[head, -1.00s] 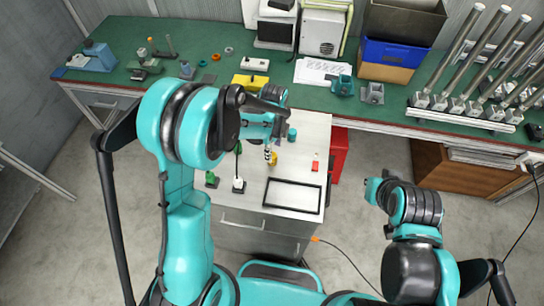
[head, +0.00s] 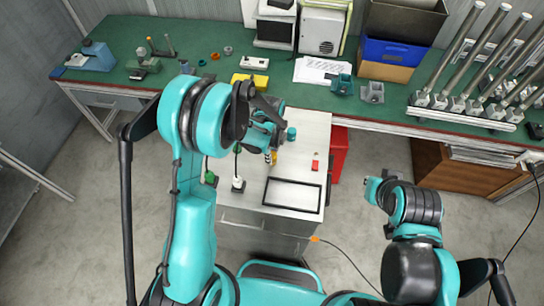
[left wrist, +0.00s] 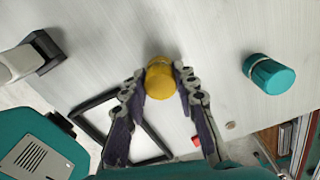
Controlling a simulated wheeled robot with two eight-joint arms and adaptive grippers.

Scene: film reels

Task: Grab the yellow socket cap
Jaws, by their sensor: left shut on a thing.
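The yellow socket cap (left wrist: 160,80) sits between the two fingers of my left gripper (left wrist: 162,78) in the left wrist view. The fingers touch its sides, so the gripper is shut on it. In the head view the cap (head: 274,157) shows as a small yellow patch beside my left gripper (head: 269,155), over the white cabinet top. The forearm hides part of the hand. I cannot tell whether the cap is clear of the surface. My right arm shows at the right, but its gripper is not visible.
A teal cap (left wrist: 270,73) stands on the white cabinet top (head: 313,130), also visible in the head view (head: 291,133). A black frame (head: 292,195), a red block (head: 315,165) and a white piece (head: 238,183) lie nearby. The green workbench (head: 210,75) behind is cluttered.

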